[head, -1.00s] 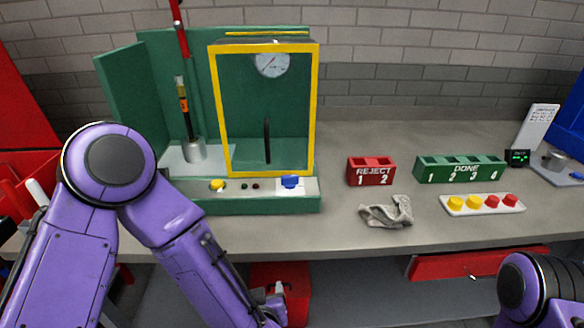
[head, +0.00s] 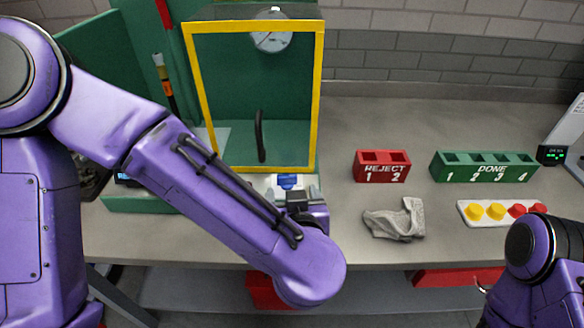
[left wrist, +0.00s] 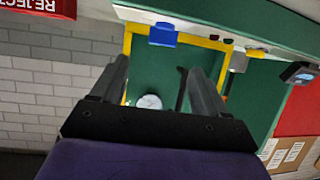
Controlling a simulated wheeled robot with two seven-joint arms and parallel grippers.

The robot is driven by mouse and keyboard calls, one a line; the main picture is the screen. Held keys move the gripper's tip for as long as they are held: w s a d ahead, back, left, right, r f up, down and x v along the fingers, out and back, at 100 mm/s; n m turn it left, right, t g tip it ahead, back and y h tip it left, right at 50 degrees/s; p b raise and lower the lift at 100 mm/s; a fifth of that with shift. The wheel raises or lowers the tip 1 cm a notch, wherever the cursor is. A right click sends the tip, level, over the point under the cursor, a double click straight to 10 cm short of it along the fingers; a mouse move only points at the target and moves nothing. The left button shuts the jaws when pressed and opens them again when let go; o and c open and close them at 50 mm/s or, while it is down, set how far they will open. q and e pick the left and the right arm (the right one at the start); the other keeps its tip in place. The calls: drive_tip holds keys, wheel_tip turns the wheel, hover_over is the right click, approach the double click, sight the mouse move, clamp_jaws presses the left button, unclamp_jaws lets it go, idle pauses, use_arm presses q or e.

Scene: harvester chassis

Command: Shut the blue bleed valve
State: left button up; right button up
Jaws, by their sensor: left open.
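The blue bleed valve (head: 288,181) is a small blue handle on the pale front panel of the green test rig. It also shows in the left wrist view (left wrist: 162,34), where the picture is upside down, beyond the fingertips and roughly in line with the gap. My left gripper (left wrist: 158,66) is open with nothing between its fingers, apart from the valve. In the head view the left gripper (head: 298,198) is just in front of the valve, and my forearm hides the panel's left part. My right gripper is not in view; only part of that arm shows.
The rig has a yellow-framed window (head: 316,100) with a gauge (head: 271,40) behind it. To the right stand a red reject block (head: 382,167), a green done block (head: 484,168), a grey cloth (head: 396,220) and a tray of yellow and red knobs (head: 497,212). Bench between is clear.

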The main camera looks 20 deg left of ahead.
sight(287, 176)
use_arm(q)
drive_tip(key=p+x, duration=0.1)
drive_tip(key=x, duration=0.8)
drive_tip(key=shift+a, duration=0.15)
drive_tip(key=shift+s, duration=0.1)
drive_tip(key=c, duration=1.1)
